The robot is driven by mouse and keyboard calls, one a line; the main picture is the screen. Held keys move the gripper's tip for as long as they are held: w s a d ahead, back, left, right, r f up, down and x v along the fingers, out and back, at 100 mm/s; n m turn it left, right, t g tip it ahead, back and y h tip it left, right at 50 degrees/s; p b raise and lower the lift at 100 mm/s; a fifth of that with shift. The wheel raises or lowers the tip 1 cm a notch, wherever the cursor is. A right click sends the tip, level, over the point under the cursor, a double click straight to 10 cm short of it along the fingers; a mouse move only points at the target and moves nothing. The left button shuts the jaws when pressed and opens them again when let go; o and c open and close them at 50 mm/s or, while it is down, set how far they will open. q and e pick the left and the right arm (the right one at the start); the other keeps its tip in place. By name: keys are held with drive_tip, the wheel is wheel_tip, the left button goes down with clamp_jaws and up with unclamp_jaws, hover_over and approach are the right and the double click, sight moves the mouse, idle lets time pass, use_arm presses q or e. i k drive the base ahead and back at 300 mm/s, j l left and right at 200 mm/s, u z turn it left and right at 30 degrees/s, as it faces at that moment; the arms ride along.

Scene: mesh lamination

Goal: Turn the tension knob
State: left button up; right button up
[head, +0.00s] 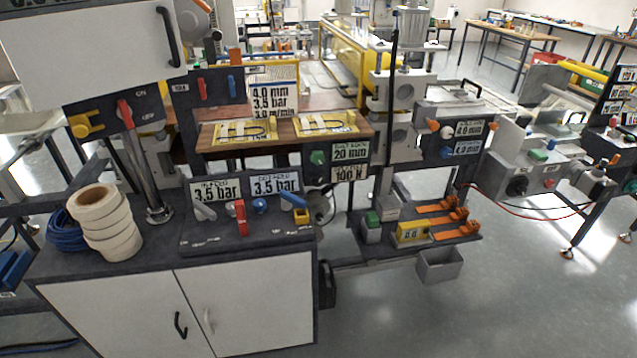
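A dark control panel at the centre of the head view carries a green knob (318,158). To the right of this knob is a display reading 20 mm (350,151). Just below it is a display reading 100 N (348,173). The small lettering is too blurred to tell which knob is the tension knob. Neither of my grippers is in view.
A grey-topped cabinet (150,262) stands in front at left, with tape rolls (104,222), a blue coil and a valve panel reading 3.5 bar. A brown table (225,147) lies behind it. A grey bin (439,265) is at right. The floor at lower right is clear.

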sight(317, 180)
drive_tip(key=l+u, duration=0.1)
drive_tip(key=u, duration=0.35)
drive_tip(key=i+l+u, duration=0.1)
drive_tip(key=u, duration=0.4)
drive_tip(key=l+u, duration=0.25)
drive_tip(key=u, duration=0.2)
drive_tip(key=l+u, duration=0.3)
drive_tip(key=l, duration=0.2)
drive_tip(key=k+l+u, duration=0.1)
drive_tip(key=l+u, duration=0.25)
drive_tip(key=l, duration=0.15)
drive_tip(key=k+l, duration=0.1)
drive_tip(key=l, duration=0.25)
drive_tip(key=l+u, duration=0.1)
drive_tip(key=l, duration=0.3)
drive_tip(key=k+l+u, duration=0.1)
drive_tip(key=l, duration=0.25)
